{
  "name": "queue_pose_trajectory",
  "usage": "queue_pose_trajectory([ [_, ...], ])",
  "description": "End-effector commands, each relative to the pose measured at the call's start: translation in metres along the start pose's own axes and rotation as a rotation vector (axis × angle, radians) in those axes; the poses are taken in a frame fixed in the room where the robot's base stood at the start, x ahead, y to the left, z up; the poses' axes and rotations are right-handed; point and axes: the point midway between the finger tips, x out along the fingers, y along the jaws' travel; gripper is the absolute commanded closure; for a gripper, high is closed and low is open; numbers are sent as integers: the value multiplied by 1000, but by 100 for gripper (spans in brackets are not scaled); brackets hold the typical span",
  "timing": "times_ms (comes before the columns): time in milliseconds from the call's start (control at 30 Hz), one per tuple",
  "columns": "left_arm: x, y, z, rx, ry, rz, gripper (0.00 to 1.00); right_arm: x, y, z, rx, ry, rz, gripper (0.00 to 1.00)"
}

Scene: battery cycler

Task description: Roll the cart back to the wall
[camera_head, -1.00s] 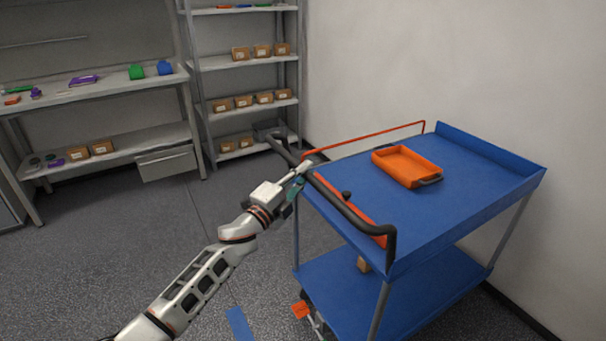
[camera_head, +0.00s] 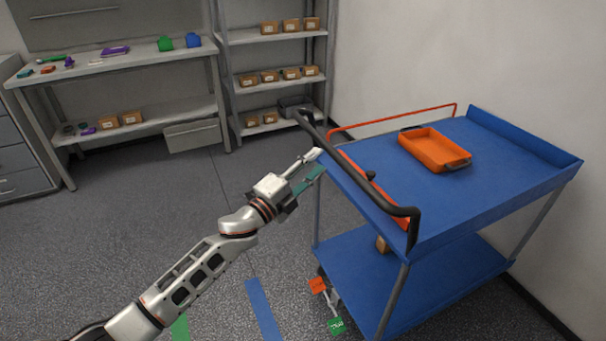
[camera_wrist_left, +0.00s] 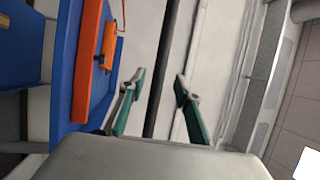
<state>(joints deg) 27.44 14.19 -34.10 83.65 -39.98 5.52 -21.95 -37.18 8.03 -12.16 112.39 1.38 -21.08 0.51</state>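The blue two-shelf cart (camera_head: 465,205) stands at the right, close to the pale wall (camera_head: 480,60). Its black push handle (camera_head: 345,160) runs along its left end. My left gripper (camera_head: 319,163) is just left of the handle. In the left wrist view, the two green-tipped fingers (camera_wrist_left: 160,82) are spread apart, with the dark handle bar (camera_wrist_left: 174,45) appearing between them and no finger closed on it. An orange tray (camera_head: 435,150) sits on the cart's top shelf. My right gripper is not in view.
Orange (camera_head: 317,285) and green (camera_head: 336,326) tags show by the cart's lower left corner. A blue strip (camera_head: 263,310) lies on the floor. A shelf rack (camera_head: 275,85) and a workbench (camera_head: 120,65) stand at the back. The floor left of the cart is clear.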

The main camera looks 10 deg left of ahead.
Motion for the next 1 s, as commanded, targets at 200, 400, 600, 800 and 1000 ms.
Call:
queue_pose_trajectory([
  [200,-36,0,0,-1,1,1,67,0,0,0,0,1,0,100],
  [400,-48,-1,-1,-1,1,-1,67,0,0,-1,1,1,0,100],
  [600,-48,-1,0,-1,0,-1,67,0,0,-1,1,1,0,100],
  [800,-54,7,-1,-33,-12,7,67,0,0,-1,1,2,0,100],
  [1000,-106,64,-6,-293,-128,70,67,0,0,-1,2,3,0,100],
])
